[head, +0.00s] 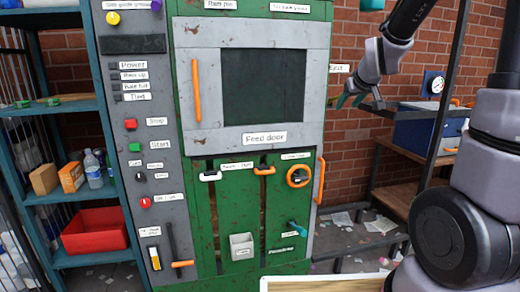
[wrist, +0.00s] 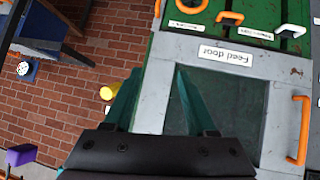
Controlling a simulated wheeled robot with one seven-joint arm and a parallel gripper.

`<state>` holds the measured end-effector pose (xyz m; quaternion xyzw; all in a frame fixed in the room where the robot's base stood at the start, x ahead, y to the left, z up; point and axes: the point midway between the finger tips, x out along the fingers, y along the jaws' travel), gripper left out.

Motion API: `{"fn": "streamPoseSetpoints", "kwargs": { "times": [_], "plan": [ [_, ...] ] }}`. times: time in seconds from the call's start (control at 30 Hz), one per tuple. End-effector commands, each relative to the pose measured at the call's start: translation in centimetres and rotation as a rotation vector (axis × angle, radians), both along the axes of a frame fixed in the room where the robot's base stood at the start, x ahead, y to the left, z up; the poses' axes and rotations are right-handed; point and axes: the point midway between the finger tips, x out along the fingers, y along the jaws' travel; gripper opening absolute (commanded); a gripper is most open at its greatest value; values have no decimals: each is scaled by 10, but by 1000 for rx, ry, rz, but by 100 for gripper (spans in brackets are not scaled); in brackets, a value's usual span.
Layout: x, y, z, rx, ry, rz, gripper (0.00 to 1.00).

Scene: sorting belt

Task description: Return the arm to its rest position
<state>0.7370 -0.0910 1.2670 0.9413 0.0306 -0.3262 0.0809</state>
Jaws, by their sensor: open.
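My gripper (head: 358,98) is in the upper right of the head view, with my arm reaching in from the right edge. Its teal fingers are apart and nothing is between them. In the wrist view the two fingers of my gripper (wrist: 157,88) point at the machine's front, which appears upside down. The green and grey machine (head: 232,205) fills the middle of the head view. Its feed door (head: 262,110) is closed, with a dark window and an orange handle. My gripper appears to the right of this door in the head view, apart from it.
A blue shelf (head: 70,107) with boxes, bottles and a red bin (head: 95,230) stands at left. At right, a rack holds a blue box with a gauge (head: 433,83). A pale-edged tray or table (head: 325,283) shows at the bottom. Papers litter the floor.

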Motion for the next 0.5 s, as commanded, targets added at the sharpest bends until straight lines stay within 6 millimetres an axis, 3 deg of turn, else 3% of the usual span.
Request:
{"fn": "streamPoseSetpoints", "kwargs": {
  "times": [0.03, 0.2, 0.4, 0.5],
  "plan": [
    [-22, 1, 16, 51, 14, -25, 57],
    [-100, 8, 45, 225, 110, -116, 57],
    [-194, 21, 61, 397, 223, -223, 57],
    [-229, 27, 62, 457, 269, -265, 57]
  ]
}}
